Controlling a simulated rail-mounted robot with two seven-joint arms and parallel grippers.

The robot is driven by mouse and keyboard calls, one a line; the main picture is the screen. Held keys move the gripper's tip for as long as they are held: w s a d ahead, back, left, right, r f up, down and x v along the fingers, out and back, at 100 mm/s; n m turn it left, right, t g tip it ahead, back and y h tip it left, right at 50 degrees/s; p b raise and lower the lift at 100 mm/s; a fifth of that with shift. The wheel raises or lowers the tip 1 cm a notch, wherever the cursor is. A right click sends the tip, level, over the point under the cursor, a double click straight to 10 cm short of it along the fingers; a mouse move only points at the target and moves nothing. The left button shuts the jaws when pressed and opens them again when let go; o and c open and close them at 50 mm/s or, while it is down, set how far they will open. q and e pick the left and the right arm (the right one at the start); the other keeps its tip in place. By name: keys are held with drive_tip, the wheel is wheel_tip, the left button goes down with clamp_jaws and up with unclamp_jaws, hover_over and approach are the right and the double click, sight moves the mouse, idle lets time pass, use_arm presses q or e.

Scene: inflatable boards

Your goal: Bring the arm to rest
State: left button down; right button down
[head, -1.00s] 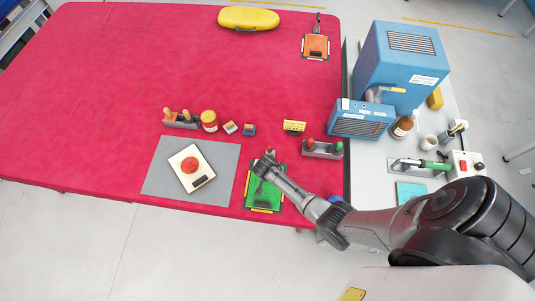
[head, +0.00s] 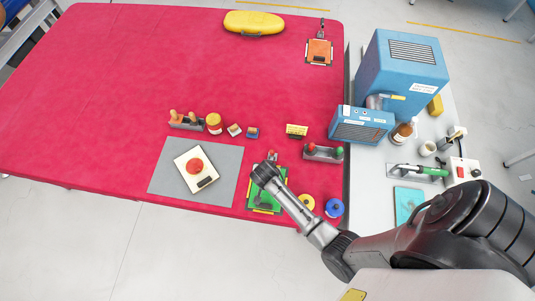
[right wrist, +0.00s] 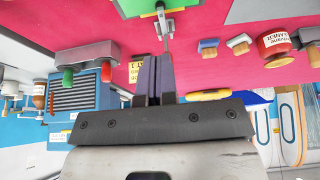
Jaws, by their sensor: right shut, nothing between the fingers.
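My right arm reaches in from the right in the head view. Its gripper (head: 263,173) is over the upper part of the green clamp board (head: 277,186), and its fingertips are hard to make out there. In the right wrist view the two fingers (right wrist: 155,72) are together with nothing between them. The green board (right wrist: 148,5) shows at the top edge of that view, beyond the fingertips. I cannot tell the exact gap between fingers and board. My left gripper is not in view.
A grey mat (head: 224,160) with a red-button box (head: 195,168) lies left of the gripper. A yellow roll (head: 307,202) and a blue roll (head: 334,208) lie beside my forearm. A blue machine (head: 400,75) stands at right. The red table's (head: 180,65) middle is clear.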

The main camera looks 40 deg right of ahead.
drive_tip(key=shift+s+a+r, duration=0.1)
drive_tip(key=shift+s+r, duration=0.05)
drive_tip(key=shift+r, duration=0.1)
drive_tip(key=a+r+n+t+y, duration=0.35)
drive_tip(key=r+n, duration=0.65)
drive_tip(key=r, duration=0.7)
drive_tip(key=s+a+r+n+p, duration=0.1)
drive_tip(key=s+r, duration=0.2)
drive_tip(key=s, duration=0.2)
drive_tip(key=s+a+r+n, duration=0.1)
drive_tip(key=s+r, duration=0.2)
drive_tip(key=s, duration=0.2)
drive_tip(key=s+f+g+p, duration=0.1)
drive_tip(key=s+f, duration=0.3)
drive_tip(key=s, duration=0.5)
drive_tip(key=shift+s+n+g, duration=0.3)
drive_tip(key=shift+n+g, duration=0.1)
drive_tip(key=shift+g, duration=0.45)
drive_tip(key=shift+d+y, duration=0.1)
drive_tip(key=shift+y, duration=0.15)
